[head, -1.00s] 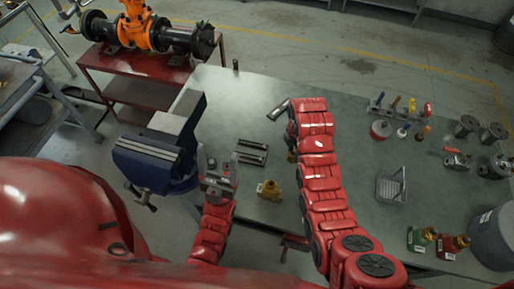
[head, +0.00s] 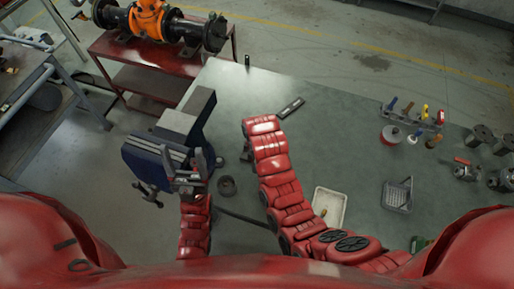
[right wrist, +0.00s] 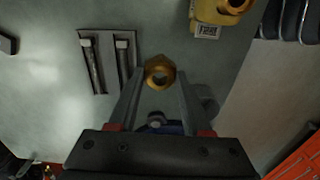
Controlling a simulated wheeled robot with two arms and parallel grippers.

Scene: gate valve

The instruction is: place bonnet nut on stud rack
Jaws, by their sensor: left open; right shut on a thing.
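A brass hex nut with a round hole, the bonnet nut (right wrist: 160,73), is held between the fingertips of my right gripper (right wrist: 158,82) in the right wrist view. The stud rack (right wrist: 108,60) is a grey plate with two dark studs, left of the nut in that view. The nut appears apart from the rack. In the head view my right arm covers the nut and the rack, and the right gripper is mostly hidden under the arm's end. My left gripper (head: 190,165) is open and empty, in front of the blue vise (head: 160,158).
A white tray (head: 329,207) and a grey basket (head: 398,195) lie right of my right arm.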

